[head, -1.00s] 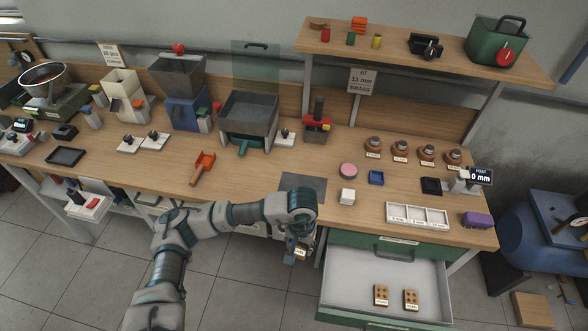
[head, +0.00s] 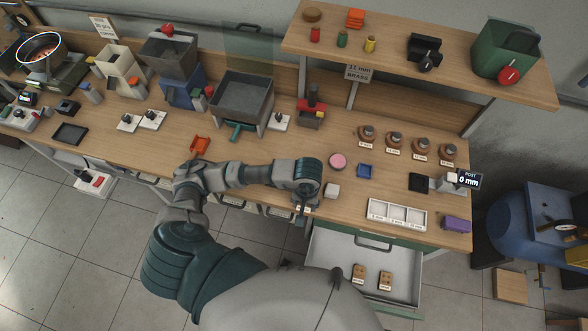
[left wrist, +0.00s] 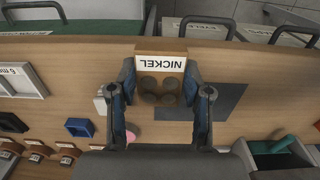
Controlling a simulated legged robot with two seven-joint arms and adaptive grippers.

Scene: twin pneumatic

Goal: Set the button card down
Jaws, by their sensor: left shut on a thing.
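My left gripper (left wrist: 163,98) is shut on the button card (left wrist: 160,88), a wooden card with several dark round buttons and a white NICKEL label. In the left wrist view the card sits between the two fingers, seemingly near the bench's front edge; its exact height is unclear. A dark grey mat (left wrist: 218,102) lies on the bench beside the card in that view. In the head view my left gripper (head: 302,204) is at the front edge of the bench, and my arm hides most of the mat and card. My right gripper is not in view.
An open drawer (head: 325,259) holds two other button cards (head: 372,277). On the bench (head: 275,150), a white block (head: 332,190), a pink disc (head: 338,161), a blue tray (head: 365,171) and a white compartment tray (head: 397,214) stand right of the gripper.

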